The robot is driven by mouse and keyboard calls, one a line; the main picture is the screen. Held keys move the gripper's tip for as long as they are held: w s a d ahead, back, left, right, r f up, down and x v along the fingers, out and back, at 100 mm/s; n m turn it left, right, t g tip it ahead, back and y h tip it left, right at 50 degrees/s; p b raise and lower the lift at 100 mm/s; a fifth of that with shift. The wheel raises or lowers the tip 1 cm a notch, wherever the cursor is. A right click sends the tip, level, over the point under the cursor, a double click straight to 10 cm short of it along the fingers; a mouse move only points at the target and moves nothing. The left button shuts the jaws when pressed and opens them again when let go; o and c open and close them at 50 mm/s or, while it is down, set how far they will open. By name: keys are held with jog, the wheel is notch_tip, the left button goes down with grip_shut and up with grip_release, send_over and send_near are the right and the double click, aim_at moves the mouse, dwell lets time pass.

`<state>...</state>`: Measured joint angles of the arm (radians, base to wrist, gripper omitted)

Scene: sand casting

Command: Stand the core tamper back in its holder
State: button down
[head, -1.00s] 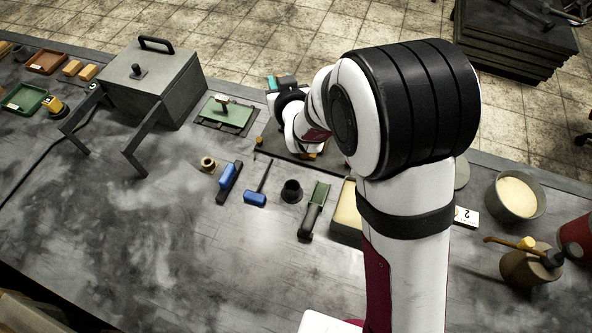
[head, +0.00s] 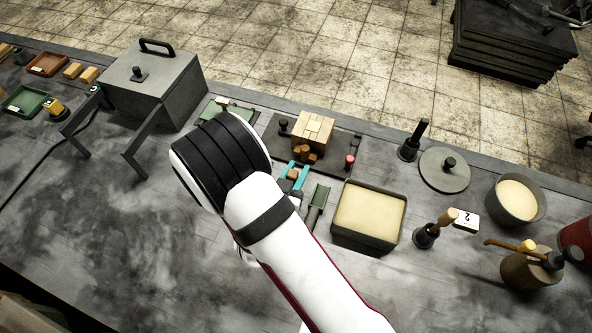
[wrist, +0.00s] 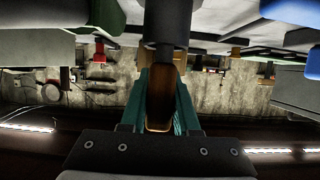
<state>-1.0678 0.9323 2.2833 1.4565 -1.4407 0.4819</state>
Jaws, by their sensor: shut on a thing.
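My gripper (head: 293,175) has teal fingers and is shut on the wooden handle of the core tamper (wrist: 160,100). In the wrist view, the fingers (wrist: 160,120) stand on both sides of the brown handle. A dark grey cylindrical part (wrist: 166,25) lies beyond the handle at the top of that view; I cannot tell whether it is the tamper's head alone or partly the holder. In the head view the gripper is in front of the wooden block's plate and left of the green-bladed tool.
A wooden block (head: 313,128) sits on a dark plate (head: 345,165) behind the gripper. The green-bladed tool (head: 318,200) and a sand-filled box (head: 365,247) stand close on the right. The front left table is clear.

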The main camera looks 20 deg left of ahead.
jog(key=c, duration=0.6)
grip_release()
jog(key=shift+f, duration=0.1)
jog(key=shift+c, duration=0.2)
